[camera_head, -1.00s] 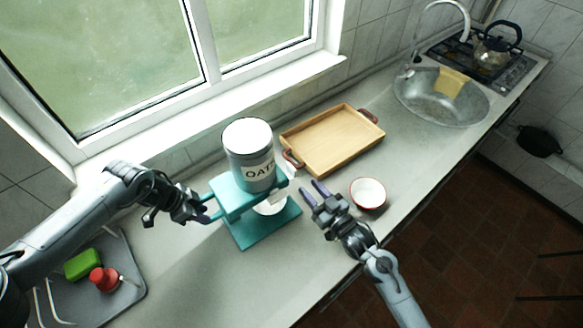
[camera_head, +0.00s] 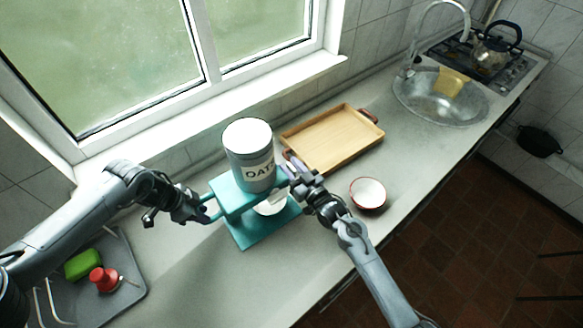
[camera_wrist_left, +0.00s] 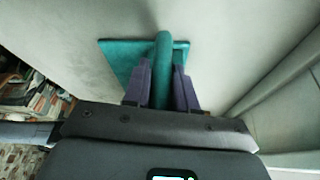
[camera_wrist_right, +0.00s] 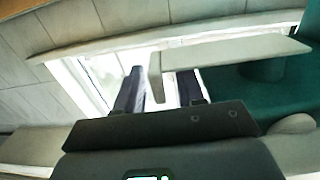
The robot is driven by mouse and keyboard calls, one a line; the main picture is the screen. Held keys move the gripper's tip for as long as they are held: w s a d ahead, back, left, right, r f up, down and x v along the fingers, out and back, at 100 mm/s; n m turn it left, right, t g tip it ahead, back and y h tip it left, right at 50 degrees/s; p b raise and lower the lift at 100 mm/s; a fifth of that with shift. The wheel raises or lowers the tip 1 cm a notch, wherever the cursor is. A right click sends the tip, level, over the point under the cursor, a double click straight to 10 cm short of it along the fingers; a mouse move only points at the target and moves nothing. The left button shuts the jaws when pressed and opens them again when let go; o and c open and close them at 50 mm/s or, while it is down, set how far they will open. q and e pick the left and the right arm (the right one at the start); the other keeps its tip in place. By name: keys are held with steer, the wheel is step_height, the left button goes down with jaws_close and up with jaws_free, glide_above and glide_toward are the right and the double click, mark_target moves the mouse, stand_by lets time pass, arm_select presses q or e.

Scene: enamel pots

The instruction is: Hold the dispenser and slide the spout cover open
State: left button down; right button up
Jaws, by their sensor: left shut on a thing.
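The dispenser is a teal stand (camera_head: 233,192) carrying a grey canister (camera_head: 249,157) with an "OATS"-like label, upright on the counter. My left gripper (camera_head: 207,212) is shut on the stand's teal side handle; the left wrist view shows the handle (camera_wrist_left: 163,70) between its fingers. My right gripper (camera_head: 287,171) is at the stand's right side. In the right wrist view, the pale spout cover (camera_wrist_right: 235,52) is a flat plate with a down-turned tab. The tab lies between the spread fingers of the right gripper (camera_wrist_right: 160,90), with visible gaps. The spout is hidden.
A white object, partly hidden, stands under the dispenser (camera_head: 270,207). A wooden tray (camera_head: 335,150) lies behind to the right, and a red-rimmed white bowl (camera_head: 368,192) stands to the right of my right gripper. A grey rack (camera_head: 128,290) with a green sponge (camera_head: 83,264) is front left.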

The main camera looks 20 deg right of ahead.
jaws_close()
steer(key=d, duration=0.2)
steer(key=w+d, duration=0.1)
steer(key=shift+w+d, duration=0.15)
steer(key=shift+d, duration=0.25)
jaws_free()
steer(key=v, duration=1.2)
